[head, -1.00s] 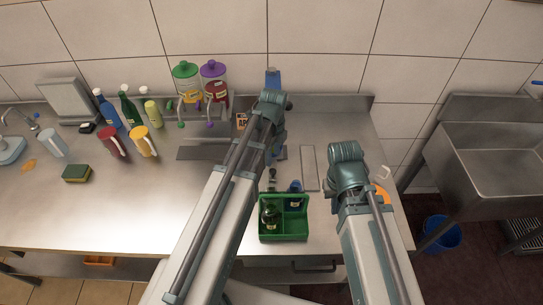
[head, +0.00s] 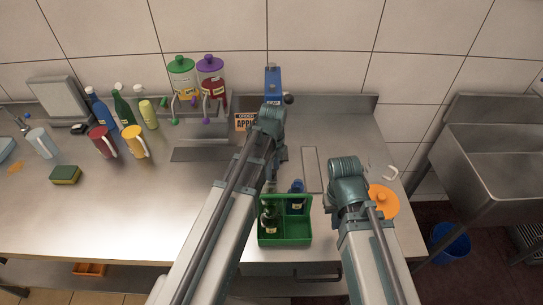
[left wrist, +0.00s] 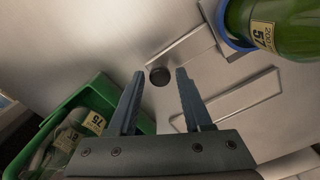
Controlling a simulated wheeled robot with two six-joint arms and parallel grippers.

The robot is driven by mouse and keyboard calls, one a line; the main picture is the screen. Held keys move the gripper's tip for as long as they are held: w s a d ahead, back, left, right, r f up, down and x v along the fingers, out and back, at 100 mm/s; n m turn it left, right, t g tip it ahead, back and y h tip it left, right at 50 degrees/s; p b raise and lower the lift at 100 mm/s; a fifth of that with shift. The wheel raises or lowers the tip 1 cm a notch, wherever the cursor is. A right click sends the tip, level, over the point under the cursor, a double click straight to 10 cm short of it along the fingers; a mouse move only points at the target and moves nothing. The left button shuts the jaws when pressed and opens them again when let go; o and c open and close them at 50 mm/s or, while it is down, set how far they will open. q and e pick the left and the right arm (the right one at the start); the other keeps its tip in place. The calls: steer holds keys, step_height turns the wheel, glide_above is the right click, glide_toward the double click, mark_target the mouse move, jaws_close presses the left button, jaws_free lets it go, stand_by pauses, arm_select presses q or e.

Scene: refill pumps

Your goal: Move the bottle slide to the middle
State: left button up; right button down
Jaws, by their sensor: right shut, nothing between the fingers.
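The bottle slide shows in the left wrist view: a green bottle (left wrist: 268,28) stands in a blue holder (left wrist: 229,36) on a metal slide bar (left wrist: 185,47). A dark round knob (left wrist: 160,76) sits at the bar's near end. My left gripper (left wrist: 160,72) is open, with the knob seen between its fingertips; I cannot tell whether they touch it. In the head view my left arm hides most of the slide. My right gripper (head: 335,195) is shut and empty, mostly hidden by its own arm, right of the crate.
A green crate (head: 285,239) with bottles stands at the counter's front, close to my left gripper; it also shows in the left wrist view (left wrist: 62,108). An outlined strip (head: 312,170) lies to its right. A blue dispenser (head: 273,85) and an orange disc (head: 382,202) are nearby.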

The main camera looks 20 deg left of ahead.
arm_select(q)
jaws_close()
steer(key=shift+s+a, duration=0.3)
steer(key=shift+a, duration=0.65)
steer(key=shift+s+a, duration=0.25)
steer(key=shift+a, duration=0.75)
steer(key=shift+s+a, duration=0.3)
steer(key=shift+a, duration=0.65)
steer(key=shift+s+a, duration=0.2)
steer(key=shift+a, duration=0.5)
steer(key=shift+s+a, duration=0.2)
steer(key=shift+a, duration=0.55)
steer(key=shift+s+a, duration=0.2)
steer(key=shift+a, duration=0.5)
steer(key=shift+o, duration=1.9)
jaws_free()
step_height(320, 180, up, 14)
steer(key=p, duration=1.4)
arm_select(e)
step_height(320, 180, up, 14)
arm_select(q)
steer(key=shift+f, duration=0.15)
arm_select(e)
steer(key=shift+s+f, duration=0.1)
steer(key=shift+f, duration=0.05)
